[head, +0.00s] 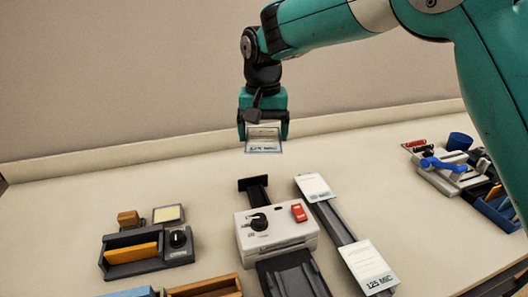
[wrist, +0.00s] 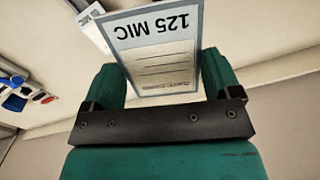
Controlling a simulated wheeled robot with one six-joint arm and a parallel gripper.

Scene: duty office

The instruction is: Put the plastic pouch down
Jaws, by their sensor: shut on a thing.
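A clear plastic pouch (head: 264,146) with a pale sheet inside and a dark printed label hangs from my gripper (head: 264,134). In the wrist view the pouch (wrist: 158,55) shows its "125 MIC" label upside down. My gripper's two green fingers (wrist: 160,85) are at the pouch's left and right sides, shut on it. The pouch is in the air above the back of the table (head: 90,200), apart from other things. Two similar pouches lie on a long dark strip: one at its far end (head: 315,188), one at its near end (head: 368,266).
A white machine (head: 277,232) with a black knob, a red switch and dark trays front and back stands in the middle. A dark grey unit (head: 147,248) with an orange block is at left. A cluttered grey holder (head: 447,175) and blue cup (head: 459,141) are at right. The back is clear.

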